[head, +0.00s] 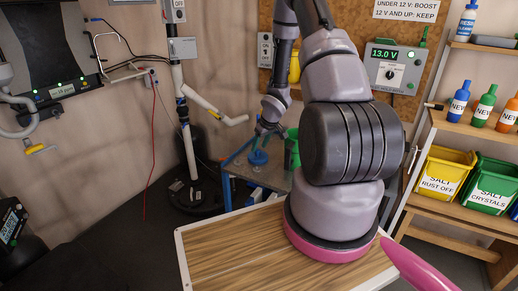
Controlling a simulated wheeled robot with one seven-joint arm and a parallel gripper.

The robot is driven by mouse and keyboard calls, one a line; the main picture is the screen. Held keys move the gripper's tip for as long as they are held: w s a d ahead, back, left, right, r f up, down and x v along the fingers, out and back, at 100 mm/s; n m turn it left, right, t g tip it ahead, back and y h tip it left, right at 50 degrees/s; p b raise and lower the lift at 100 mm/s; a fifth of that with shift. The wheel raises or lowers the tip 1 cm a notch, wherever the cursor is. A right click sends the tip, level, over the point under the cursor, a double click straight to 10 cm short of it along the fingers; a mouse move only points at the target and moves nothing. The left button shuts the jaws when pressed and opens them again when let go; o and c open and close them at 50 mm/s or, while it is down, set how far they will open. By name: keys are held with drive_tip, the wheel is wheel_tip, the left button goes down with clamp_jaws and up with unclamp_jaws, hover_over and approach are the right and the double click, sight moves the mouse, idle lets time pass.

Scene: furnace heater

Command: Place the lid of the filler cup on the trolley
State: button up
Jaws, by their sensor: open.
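The trolley (236,173) has a blue frame and a grey top, and stands beyond the wooden worktop. A small round blue piece (258,158), which looks like the lid, is on the trolley top near its back. My gripper (264,133) is open, pointing down just above the blue piece. The view is too small to tell whether the fingers touch it. The filler cup cannot be made out for sure; a white angled pipe (208,108) with an upturned end is left of my gripper. My arm hides the trolley's right part.
A green container (292,148) stands close to the right of my gripper, partly behind my arm. A black stand base (195,196) with an upright pipe is left of the trolley. Shelves with a yellow bin (445,172) and bottles are at the right.

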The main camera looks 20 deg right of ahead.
drive_tip(key=s+r+m+t+h, duration=0.15)
drive_tip(key=s+r, duration=0.35)
drive_tip(key=r, duration=1)
drive_tip(key=s+r+m+g+h, duration=0.15)
drive_tip(key=s+r, duration=0.25)
drive_tip(key=r, duration=1.1)
drive_tip(key=s+a+r+m+t+y, duration=0.1)
drive_tip(key=s+a+r+m+y, duration=0.1)
drive_tip(key=s+a+r, duration=0.4)
drive_tip(key=s+a+r+m+t+y, duration=0.1)
drive_tip(key=s+a+r+m+y, duration=0.1)
drive_tip(key=s+a+r, duration=0.4)
drive_tip(key=s+r, duration=0.3)
drive_tip(key=s, duration=0.3)
drive_tip(key=shift+s+t, duration=0.4)
drive_tip(key=shift+d, duration=0.1)
